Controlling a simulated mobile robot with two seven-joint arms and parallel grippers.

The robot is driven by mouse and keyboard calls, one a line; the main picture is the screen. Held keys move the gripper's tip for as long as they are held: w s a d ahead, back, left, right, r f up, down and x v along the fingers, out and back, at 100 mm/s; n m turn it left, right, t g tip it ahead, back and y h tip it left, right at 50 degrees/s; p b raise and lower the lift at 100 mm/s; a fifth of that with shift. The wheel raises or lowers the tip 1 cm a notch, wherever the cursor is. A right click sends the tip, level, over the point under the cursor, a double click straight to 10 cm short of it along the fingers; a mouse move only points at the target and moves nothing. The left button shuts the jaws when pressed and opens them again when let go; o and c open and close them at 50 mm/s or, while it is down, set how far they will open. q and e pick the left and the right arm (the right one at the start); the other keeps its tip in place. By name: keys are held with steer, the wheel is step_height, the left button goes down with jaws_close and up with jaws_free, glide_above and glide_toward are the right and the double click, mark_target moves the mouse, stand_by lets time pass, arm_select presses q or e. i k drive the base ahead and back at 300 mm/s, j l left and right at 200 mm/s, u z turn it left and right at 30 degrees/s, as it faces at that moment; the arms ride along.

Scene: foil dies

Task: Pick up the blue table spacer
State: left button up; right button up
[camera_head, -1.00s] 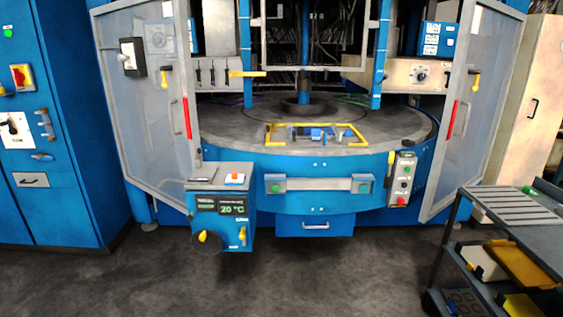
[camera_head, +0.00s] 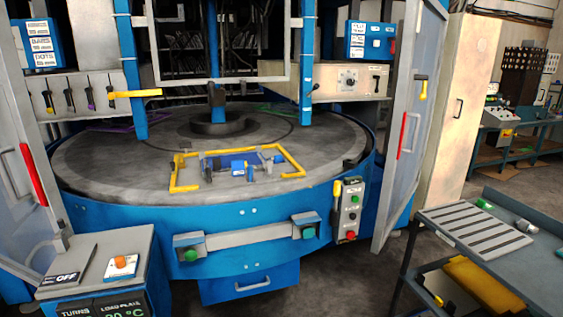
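Several small blue and grey parts lie close together on the round grey table (camera_head: 110,175) of the blue machine. The largest is a blue piece (camera_head: 228,160) near the middle of the group; from here I cannot tell for certain which part is the table spacer. A yellow angular frame (camera_head: 186,189) runs around the group and is open at the front. Neither of my grippers shows in the head view.
Grey machine doors stand open at left and right (camera_head: 410,130). A control box (camera_head: 100,270) juts out at front left, and a button panel (camera_head: 349,210) hangs at the table's right front. A dark cart (camera_head: 475,235) stands at right. Floor shows between machine and cart.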

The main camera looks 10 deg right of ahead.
mark_target(277, 158)
steer(key=i+l, duration=0.2)
steer(key=i, duration=0.15)
steer(key=i+l+z, duration=0.15)
steer(key=i, duration=0.25)
steer(key=i+l, duration=0.15)
steer(key=i, duration=0.2)
steer(key=i+l, duration=0.25)
steer(key=l, duration=0.15)
steer(key=i+l, duration=0.25)
steer(key=l, duration=0.2)
steer(key=i+l+u, duration=0.1)
steer(key=i+l, duration=0.15)
steer(key=l, duration=0.15)
